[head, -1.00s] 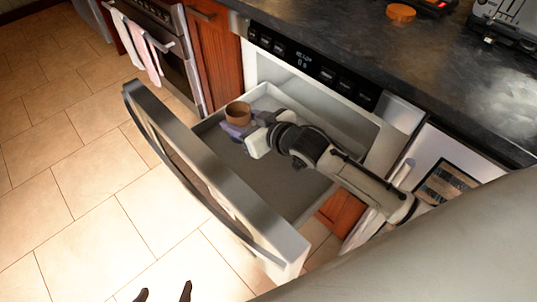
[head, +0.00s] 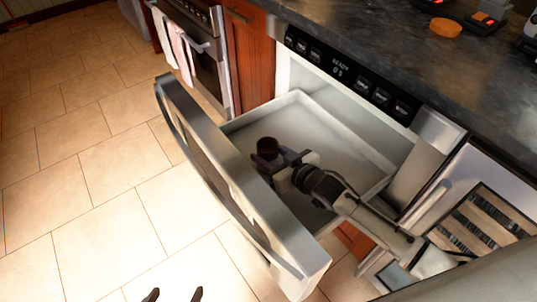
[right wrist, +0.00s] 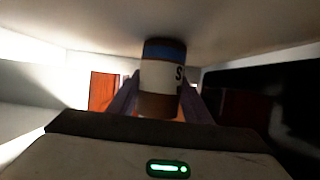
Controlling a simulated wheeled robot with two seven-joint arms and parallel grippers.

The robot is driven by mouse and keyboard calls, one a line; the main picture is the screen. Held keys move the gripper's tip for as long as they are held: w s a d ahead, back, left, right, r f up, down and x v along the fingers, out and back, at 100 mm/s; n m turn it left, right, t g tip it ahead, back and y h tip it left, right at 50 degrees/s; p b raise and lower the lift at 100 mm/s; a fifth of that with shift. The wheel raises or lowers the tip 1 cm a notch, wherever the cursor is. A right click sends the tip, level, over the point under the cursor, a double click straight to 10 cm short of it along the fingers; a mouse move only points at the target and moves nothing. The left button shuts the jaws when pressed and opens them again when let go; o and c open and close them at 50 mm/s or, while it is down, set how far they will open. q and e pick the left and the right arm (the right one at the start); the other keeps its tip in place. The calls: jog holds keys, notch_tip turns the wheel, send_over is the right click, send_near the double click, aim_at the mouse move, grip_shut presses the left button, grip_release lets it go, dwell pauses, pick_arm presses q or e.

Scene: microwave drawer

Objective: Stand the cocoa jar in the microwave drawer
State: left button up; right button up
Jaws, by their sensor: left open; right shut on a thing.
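The cocoa jar (head: 267,145) is brown on top in the head view and is inside the open microwave drawer (head: 300,108), near the drawer front. In the right wrist view the jar (right wrist: 161,75) shows a blue band, a white label with a dark letter and a brown end. It looks upright; its blue end is at or very near the pale drawer floor, and I cannot tell whether it touches. My right gripper (head: 272,160) is shut on the jar, with a finger on each side. My left gripper (head: 174,295) is open and empty at the bottom edge, over the floor.
The tall drawer front (head: 238,180) stands to the left of the jar. The drawer floor behind the jar is clear. A dark countertop (head: 400,50) above holds an orange round object (head: 445,27). An oven with towels (head: 182,50) is at the back left.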

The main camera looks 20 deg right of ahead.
jog(key=shift+f, duration=0.1)
jog(key=o, duration=1.3)
jog(key=shift+s+r, duration=0.15)
jog(key=shift+r, duration=0.05)
jog(key=shift+p+v, duration=1.4)
jog(key=shift+v, duration=4.45)
